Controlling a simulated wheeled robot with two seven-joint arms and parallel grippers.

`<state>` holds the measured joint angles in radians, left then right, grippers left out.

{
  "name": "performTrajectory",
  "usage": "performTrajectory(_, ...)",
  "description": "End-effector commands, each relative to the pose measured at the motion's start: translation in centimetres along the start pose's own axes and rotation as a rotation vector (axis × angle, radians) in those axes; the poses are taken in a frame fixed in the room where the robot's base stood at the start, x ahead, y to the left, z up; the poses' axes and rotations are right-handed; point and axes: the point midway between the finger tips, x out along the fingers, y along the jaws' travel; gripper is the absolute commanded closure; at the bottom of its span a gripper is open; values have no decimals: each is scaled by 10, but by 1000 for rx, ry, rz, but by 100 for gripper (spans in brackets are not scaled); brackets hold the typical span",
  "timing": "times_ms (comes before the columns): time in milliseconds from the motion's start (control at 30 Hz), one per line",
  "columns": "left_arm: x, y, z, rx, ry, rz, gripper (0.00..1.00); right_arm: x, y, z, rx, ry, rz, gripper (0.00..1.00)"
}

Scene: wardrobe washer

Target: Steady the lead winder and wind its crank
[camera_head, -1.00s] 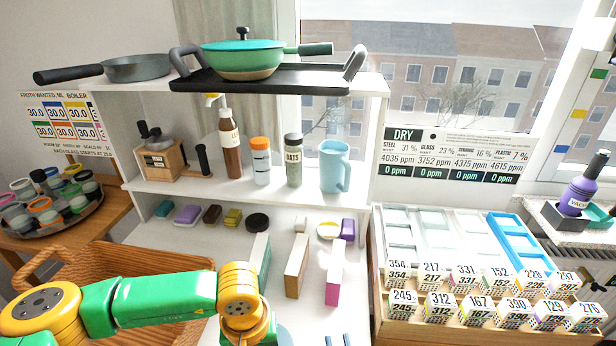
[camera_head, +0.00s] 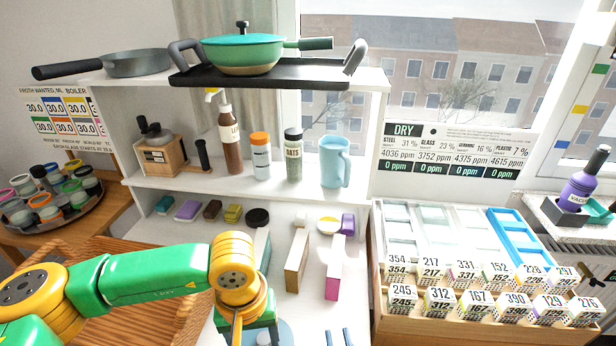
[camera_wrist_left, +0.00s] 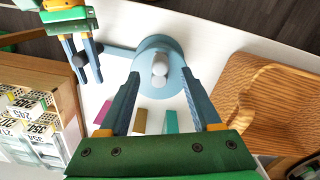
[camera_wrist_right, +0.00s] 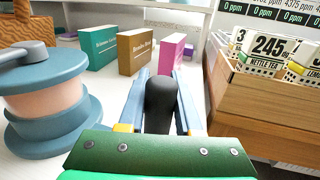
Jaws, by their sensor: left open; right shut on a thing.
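The lead winder is a blue-grey drum (camera_wrist_left: 163,52) with a pale band, best seen at the left of the right wrist view (camera_wrist_right: 45,105). A crank arm (camera_wrist_left: 118,51) reaches out from its top. My right gripper (camera_wrist_right: 161,82) is shut on the black crank knob (camera_wrist_right: 162,105). Its blue fingertips show at the bottom of the head view (camera_head: 338,339). My left gripper (camera_wrist_left: 160,76) is open, with the winder between and just beyond its fingertips; whether they touch it I cannot tell. In the head view the left arm hides most of the winder.
A wooden rack of numbered boxes (camera_head: 440,335) is to the right. Shelves with bottles and pans (camera_head: 260,190) rise behind.

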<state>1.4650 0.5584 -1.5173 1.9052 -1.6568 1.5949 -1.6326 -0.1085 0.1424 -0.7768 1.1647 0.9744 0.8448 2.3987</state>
Motion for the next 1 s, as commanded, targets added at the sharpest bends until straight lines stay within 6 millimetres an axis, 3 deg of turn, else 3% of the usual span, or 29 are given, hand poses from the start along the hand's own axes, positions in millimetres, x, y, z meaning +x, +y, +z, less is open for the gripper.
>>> performTrajectory(433,-13,0,0,0,2,1,35,-1,0,-2,-1,5,0,100)
performTrajectory(800,-107,0,1,0,3,3,35,-1,0,-2,-1,5,0,100)
performTrajectory(1000,-126,-1,1,1,2,1,35,-1,0,-2,-1,5,0,100)
